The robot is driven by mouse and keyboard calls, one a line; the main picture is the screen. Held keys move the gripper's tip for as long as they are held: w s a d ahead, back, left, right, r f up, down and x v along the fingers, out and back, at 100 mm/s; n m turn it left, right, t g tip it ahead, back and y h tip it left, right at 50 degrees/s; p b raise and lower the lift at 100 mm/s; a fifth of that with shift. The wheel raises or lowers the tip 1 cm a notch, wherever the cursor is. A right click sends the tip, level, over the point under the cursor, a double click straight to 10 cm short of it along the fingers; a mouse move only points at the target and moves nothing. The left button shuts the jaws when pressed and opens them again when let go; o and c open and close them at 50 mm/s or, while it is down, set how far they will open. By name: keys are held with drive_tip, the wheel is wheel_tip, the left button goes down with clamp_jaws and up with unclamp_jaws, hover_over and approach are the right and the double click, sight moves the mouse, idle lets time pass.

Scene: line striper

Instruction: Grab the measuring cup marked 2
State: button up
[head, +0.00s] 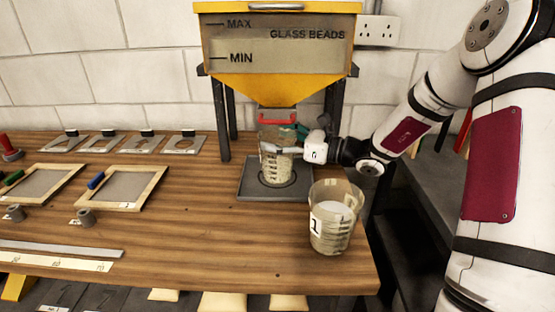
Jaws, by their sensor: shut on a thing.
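A clear measuring cup (276,168) with scale marks stands on the dark square tray under the hopper's outlet. Pale material shows inside it. My gripper (277,149) reaches in from the right and is shut on this cup near its upper part. The fingers cover part of the cup, and I cannot read a number on it. Another clear measuring cup (335,228), marked 1, stands upright on the table at front right, apart from my gripper, with pale contents.
The yellow glass-bead hopper (277,85) stands over the dark tray (251,190), its legs close around my gripper. The table's middle is clear.

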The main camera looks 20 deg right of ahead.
drive_tip(key=shift+c, duration=0.8)
drive_tip(key=shift+r, duration=0.15)
